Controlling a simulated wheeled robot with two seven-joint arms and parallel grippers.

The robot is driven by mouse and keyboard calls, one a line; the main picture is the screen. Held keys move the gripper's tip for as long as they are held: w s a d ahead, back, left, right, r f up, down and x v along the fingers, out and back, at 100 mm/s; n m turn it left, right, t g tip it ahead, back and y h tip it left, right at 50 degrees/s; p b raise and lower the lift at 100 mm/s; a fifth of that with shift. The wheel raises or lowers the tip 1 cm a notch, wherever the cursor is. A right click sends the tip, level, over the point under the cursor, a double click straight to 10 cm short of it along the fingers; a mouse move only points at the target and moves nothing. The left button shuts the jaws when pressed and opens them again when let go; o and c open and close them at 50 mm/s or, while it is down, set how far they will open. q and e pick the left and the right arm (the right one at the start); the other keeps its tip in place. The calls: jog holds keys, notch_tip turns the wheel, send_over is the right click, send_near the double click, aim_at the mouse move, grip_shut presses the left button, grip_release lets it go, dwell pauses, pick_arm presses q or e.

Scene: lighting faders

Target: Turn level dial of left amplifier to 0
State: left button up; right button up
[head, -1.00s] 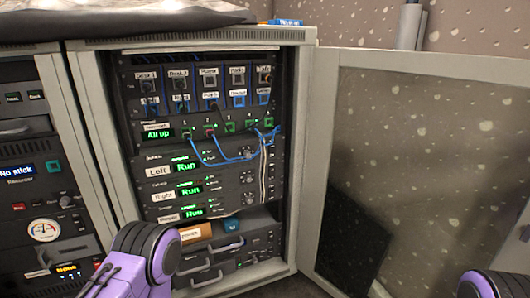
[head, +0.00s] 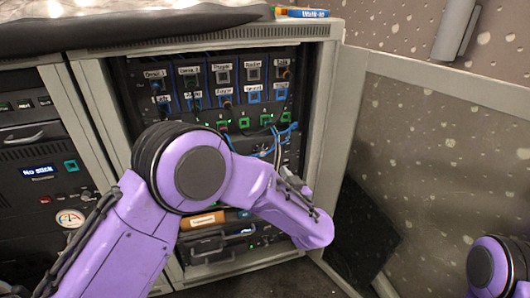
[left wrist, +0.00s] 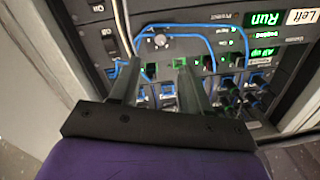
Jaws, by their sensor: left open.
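The left amplifier shows in the left wrist view by its upside-down "Left" label (left wrist: 301,17) and green "Run" display (left wrist: 264,20). A small silver round dial (left wrist: 160,40), apparently its level dial, sits further left on that panel; its setting is too small to read. My left gripper (left wrist: 158,68) is open and empty, its two fingers apart and pointing at the rack just below the dial in that picture. No contact with the dial shows. In the head view my left arm hides most of the amplifiers. My right gripper is out of view.
Blue patch cables (left wrist: 205,30) loop around the dial, close to my fingers. The cabinet's door (head: 440,150) stands open at the right. The cabinet's side post (head: 90,110) is at the left. An orange-brown labelled object (head: 203,221) lies below, in the rack.

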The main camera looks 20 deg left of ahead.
aim_at(263, 154)
pick_arm(q)
jog(key=x, duration=0.2)
jog(key=b+x, duration=0.1)
jog(key=x, duration=0.2)
jog(key=b+x, duration=0.1)
jog(key=x, duration=0.2)
jog(key=shift+w+a+f, duration=0.15)
jog(key=shift+a+f, duration=0.1)
jog(key=shift+f, duration=0.1)
jog(key=shift+w+a+r, duration=0.1)
jog(key=shift+w+a, duration=0.1)
jog(key=shift+w, duration=0.1)
grip_shut()
